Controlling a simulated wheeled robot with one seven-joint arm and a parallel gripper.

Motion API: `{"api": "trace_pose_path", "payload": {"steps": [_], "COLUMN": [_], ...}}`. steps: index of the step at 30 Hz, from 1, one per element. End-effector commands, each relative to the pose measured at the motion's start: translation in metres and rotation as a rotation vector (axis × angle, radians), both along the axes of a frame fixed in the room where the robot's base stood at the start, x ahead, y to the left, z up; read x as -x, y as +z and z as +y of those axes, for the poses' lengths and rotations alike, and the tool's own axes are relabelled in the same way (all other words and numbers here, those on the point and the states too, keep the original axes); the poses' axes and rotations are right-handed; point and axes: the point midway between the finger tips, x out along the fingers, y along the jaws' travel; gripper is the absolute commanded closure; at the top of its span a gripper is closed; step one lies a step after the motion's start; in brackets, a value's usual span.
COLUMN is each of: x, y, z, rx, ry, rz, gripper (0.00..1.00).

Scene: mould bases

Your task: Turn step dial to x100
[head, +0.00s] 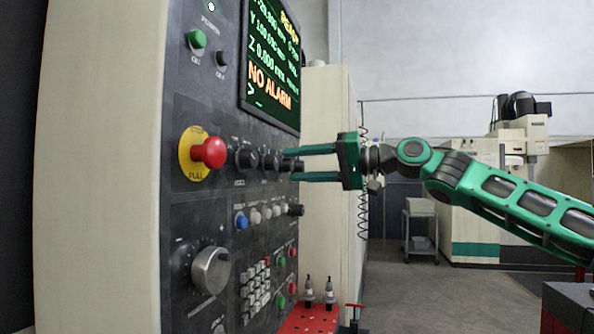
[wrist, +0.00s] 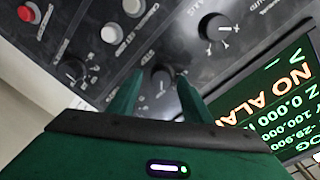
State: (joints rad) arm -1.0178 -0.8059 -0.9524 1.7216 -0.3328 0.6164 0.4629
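The control panel carries a row of black dials. In the wrist view a small black dial (wrist: 162,77) lies between my finger ends, with lettering beside it that seems to read STEP. It appears to be the middle dial (head: 270,161) of the row in the head view. My green gripper (head: 288,164) points at the panel from the right, its two fingers apart, one above the other in the head view. I cannot tell whether the fingertips touch the dial. The dial's pointer setting is too small to read.
A larger black dial (wrist: 217,27) sits beside it, and another dial (wrist: 72,70) on the other side. A red stop button (head: 209,152), a lit screen (head: 272,60), coloured buttons and a handwheel (head: 211,270) surround the row. A red tool tray (head: 308,322) stands below.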

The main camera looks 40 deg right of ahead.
Motion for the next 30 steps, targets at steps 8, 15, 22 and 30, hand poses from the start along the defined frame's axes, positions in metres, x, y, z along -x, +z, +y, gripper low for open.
{"api": "trace_pose_path", "payload": {"steps": [8,15,22,30], "x": [0.016,0.053,0.078,0.086], "y": [0.001,0.003,0.004,0.004], "z": [-0.012,-0.038,-0.057,-0.062], "rx": [0.0,-0.001,-0.001,0.0], "ry": [0.0,-0.002,-0.002,-0.001], "rz": [-0.002,-0.002,0.0,0.001], "gripper": [0.55,0.55,0.55,0.55]}}
